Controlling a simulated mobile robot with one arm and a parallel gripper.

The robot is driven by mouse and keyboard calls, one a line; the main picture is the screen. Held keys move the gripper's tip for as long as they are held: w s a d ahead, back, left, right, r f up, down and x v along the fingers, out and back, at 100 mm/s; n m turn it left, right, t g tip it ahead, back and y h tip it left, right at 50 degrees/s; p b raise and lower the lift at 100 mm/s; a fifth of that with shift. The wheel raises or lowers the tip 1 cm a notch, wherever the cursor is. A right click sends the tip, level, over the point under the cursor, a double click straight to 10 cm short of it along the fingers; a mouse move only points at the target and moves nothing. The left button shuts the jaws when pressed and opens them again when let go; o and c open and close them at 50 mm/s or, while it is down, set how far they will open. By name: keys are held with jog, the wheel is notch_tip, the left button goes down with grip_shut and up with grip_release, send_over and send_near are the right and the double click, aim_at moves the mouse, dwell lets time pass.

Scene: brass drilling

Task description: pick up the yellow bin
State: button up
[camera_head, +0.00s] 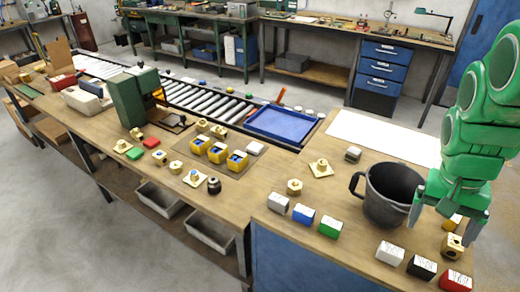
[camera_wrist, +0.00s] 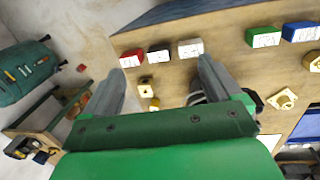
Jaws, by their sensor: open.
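Three small yellow bins with blue inside stand in a row on a grey mat at the middle of the bench: the left bin (camera_head: 197,146), the middle bin (camera_head: 217,153) and the right bin (camera_head: 237,162). A small yellow thing (camera_head: 453,221) shows below my gripper (camera_head: 446,221); it also shows in the wrist view (camera_wrist: 154,103), partly hidden by the gripper's body, so I cannot tell its shape. My gripper (camera_wrist: 162,78) is open and empty above the bench's right end, well right of the three bins, with its fingers wide apart.
A dark mug (camera_head: 390,195) stands just left of my gripper. Labelled blocks, including a white (camera_head: 390,252), a black (camera_head: 421,265) and a red one (camera_head: 455,280), line the front edge. A brass block (camera_head: 452,245) sits below my gripper. A blue tray (camera_head: 280,124) lies behind.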

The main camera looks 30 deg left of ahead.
jog(key=w+a+f+t, duration=0.1)
jog(key=w+a, duration=1.1)
jog(key=w, duration=0.3)
jog(key=t+y, duration=0.2)
jog(key=t, duration=0.2)
send_over(238, 159)
jog(key=s+d, duration=0.2)
jog(key=s, duration=0.3)
notch_tip(238, 159, down, 21)
jog(key=shift+n, duration=0.4)
jog(key=shift+s+d+f+x, duration=0.1)
jog(key=shift+s+x, duration=0.05)
jog(key=shift+x, duration=0.75)
jog(key=shift+s+d+f+x, duration=0.1)
jog(key=shift+s+x, duration=0.05)
jog(key=shift+x, duration=0.75)
jog(key=shift+s+d+x, duration=0.1)
jog(key=shift+s+x, duration=0.05)
jog(key=shift+x, duration=1.55)
jog(key=shift+w, duration=0.1)
jog(key=c, duration=1.1)
